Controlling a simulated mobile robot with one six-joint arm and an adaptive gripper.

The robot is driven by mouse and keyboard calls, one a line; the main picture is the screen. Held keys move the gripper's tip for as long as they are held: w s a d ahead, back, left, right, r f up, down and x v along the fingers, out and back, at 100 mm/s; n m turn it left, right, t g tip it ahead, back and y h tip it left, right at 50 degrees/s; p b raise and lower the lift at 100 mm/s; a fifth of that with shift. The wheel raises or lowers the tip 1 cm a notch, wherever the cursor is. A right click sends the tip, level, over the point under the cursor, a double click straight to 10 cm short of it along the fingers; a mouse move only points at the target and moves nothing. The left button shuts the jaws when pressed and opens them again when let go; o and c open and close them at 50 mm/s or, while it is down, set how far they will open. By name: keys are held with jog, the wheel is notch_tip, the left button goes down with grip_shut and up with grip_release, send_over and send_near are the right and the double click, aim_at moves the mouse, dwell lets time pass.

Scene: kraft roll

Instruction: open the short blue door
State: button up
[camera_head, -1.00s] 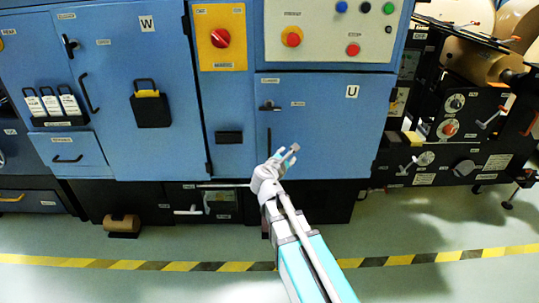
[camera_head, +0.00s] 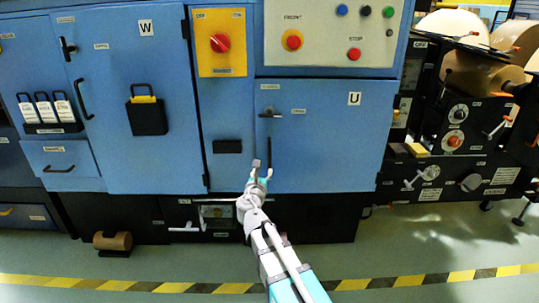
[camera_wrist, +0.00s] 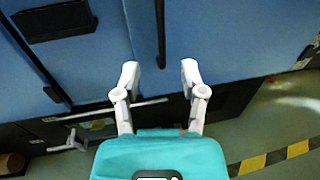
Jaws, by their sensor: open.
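The short blue door (camera_head: 325,135), marked U, is shut in the right half of the blue cabinet in the head view. A dark lever handle (camera_head: 270,114) sits at its upper left. A thin black vertical bar handle (camera_head: 269,157) runs below the lever near the door's left edge. My gripper (camera_head: 261,172) is open and empty, in front of the lower end of that bar. In the wrist view the bar handle (camera_wrist: 160,35) stands upright beyond and between the two open fingers (camera_wrist: 160,75); whether they touch it I cannot tell.
The tall door W (camera_head: 145,100) stands left, with a black pocket (camera_head: 148,118) on it. A control panel (camera_head: 330,32) with buttons is above. Black machinery with kraft rolls (camera_head: 455,32) stands right. Floor with a yellow-black stripe (camera_head: 400,281) lies in front.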

aim_at(269, 153)
jog(key=shift+w, duration=0.15)
jog(key=x, duration=1.3)
jog(key=shift+w+d, duration=0.15)
jog(key=shift+w, duration=0.1)
grip_shut()
